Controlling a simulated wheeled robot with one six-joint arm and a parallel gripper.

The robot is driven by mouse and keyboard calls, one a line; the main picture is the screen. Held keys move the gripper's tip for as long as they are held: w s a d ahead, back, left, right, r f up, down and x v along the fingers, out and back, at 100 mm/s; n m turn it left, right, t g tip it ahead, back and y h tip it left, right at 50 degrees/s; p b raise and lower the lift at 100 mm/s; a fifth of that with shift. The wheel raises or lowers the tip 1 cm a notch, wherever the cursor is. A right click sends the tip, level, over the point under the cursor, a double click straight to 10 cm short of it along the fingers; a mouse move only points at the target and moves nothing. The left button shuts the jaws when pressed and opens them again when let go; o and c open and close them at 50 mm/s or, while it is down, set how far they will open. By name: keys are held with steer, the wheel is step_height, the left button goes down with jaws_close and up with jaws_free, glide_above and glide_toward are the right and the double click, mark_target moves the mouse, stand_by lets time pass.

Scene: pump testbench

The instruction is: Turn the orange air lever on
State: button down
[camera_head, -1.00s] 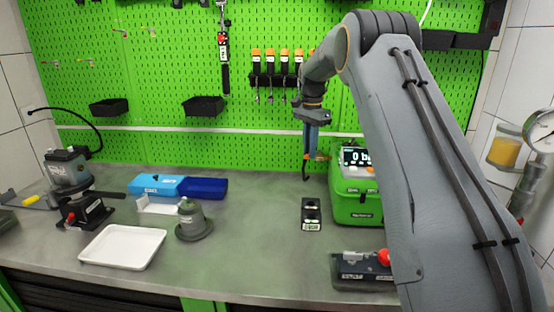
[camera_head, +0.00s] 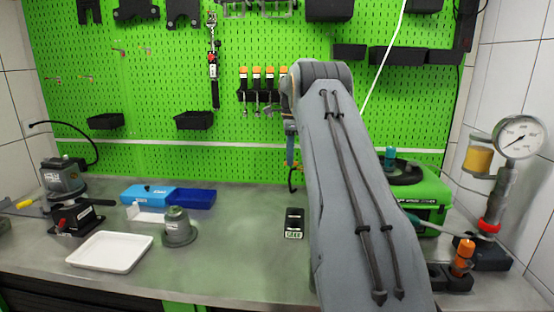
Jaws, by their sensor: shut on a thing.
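My gripper (camera_head: 291,163) is in front of the pegboard above the back of the bench, pointing down. My own forearm covers part of it. Its blue-grey fingers are shut on a small orange piece (camera_head: 297,167), which looks like the orange air lever. A thin dark hooked part (camera_head: 292,185) hangs just below the fingertips. The lever's mount and exact angle are hidden or too small to tell.
The green tester (camera_head: 430,195) is right of my forearm, partly hidden. An orange-topped part (camera_head: 464,252) and a gauge (camera_head: 519,136) are at the right. A small black block (camera_head: 294,222) stands on the bench. A white tray (camera_head: 110,251) lies left.

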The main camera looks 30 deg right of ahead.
steer(key=shift+d, duration=0.2)
steer(key=c, duration=1.7)
jaws_free()
steer(key=shift+s, duration=0.1)
steer(key=shift+a, duration=0.1)
steer(key=shift+r, duration=0.1)
steer(key=shift+r+b, duration=1)
steer(key=shift+r, duration=2.85)
